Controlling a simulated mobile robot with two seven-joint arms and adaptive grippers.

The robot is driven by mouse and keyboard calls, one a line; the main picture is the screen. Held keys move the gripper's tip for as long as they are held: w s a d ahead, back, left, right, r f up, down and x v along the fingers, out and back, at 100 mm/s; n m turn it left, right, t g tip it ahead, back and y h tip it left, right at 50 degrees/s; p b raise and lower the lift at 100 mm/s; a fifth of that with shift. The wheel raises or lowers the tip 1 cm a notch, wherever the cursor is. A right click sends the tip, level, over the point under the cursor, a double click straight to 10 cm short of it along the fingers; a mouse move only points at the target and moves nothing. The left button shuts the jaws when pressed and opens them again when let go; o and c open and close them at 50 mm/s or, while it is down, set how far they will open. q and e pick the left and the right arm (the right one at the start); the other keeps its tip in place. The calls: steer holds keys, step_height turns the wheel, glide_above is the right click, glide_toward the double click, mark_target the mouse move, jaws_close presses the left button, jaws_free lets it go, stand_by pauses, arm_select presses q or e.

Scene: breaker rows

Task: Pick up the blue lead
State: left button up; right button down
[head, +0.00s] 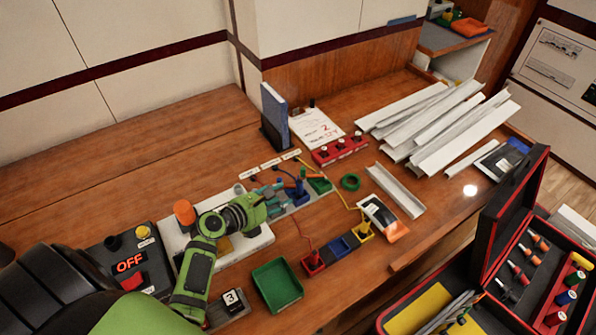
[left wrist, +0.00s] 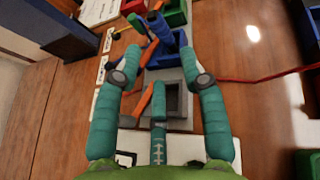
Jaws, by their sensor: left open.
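The blue lead (head: 299,187) stands in a blue socket block in the upper breaker row, in the middle of the bench. In the left wrist view the blue plug (left wrist: 158,27) is just beyond my fingertips, roughly between them and not visibly gripped. My left gripper (head: 275,196) is low over the row, to the left of the lead. Its teal fingers are spread open in the left wrist view (left wrist: 160,62), with a grey empty-looking socket below them. Orange pieces lie close by the left finger. My right gripper is not in view.
A lower row has red (head: 313,263), blue (head: 338,248) and yellow (head: 364,232) blocks, with red and yellow wires. A green tray (head: 277,284) is in front. A blue binder (head: 274,115) stands behind. White trunking (head: 440,120) lies back right; an open case (head: 515,250) is at right.

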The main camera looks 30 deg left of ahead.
mark_target(293, 197)
arm_select(q)
steer(key=shift+w, duration=0.2)
steer(key=shift+w+d+r, duration=0.1)
steer(key=shift+w+d, duration=0.05)
steer(key=shift+d, duration=0.05)
steer(key=shift+w+d+f, duration=0.2)
steer(key=shift+w+d, duration=0.1)
steer(key=shift+w, duration=0.3)
steer(key=x, duration=0.3)
steer(key=shift+w+a+f, duration=0.15)
steer(key=shift+w, duration=0.2)
steer(key=shift+w+f, duration=0.15)
steer(key=shift+w, duration=0.25)
jaws_close()
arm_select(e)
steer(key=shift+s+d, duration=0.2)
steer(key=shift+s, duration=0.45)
